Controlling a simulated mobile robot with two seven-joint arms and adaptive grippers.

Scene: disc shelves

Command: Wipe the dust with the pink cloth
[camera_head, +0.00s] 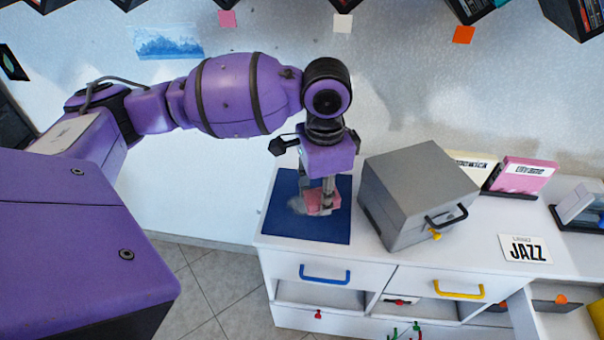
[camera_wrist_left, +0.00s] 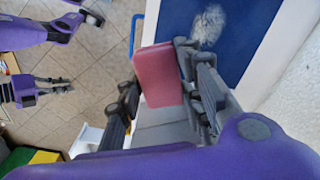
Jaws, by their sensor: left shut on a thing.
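The pink cloth (camera_head: 316,197) is a small block-like pad held in my left gripper (camera_head: 329,203), which is shut on it. In the left wrist view the cloth (camera_wrist_left: 157,75) sits between the fingers of the gripper (camera_wrist_left: 165,85). The cloth is over the blue mat (camera_head: 290,231) on the white cabinet top; I cannot tell if it touches. A pale grey patch of dust (camera_head: 296,204) lies on the mat, just left of the cloth. The dust also shows in the left wrist view (camera_wrist_left: 209,26). My right gripper (camera_wrist_left: 62,86) is small at the left there, its opening unclear.
A grey metal box (camera_head: 410,190) with a black handle stands right of the mat. A blue drawer handle (camera_head: 324,275) is below the mat. Shelves hang along the top.

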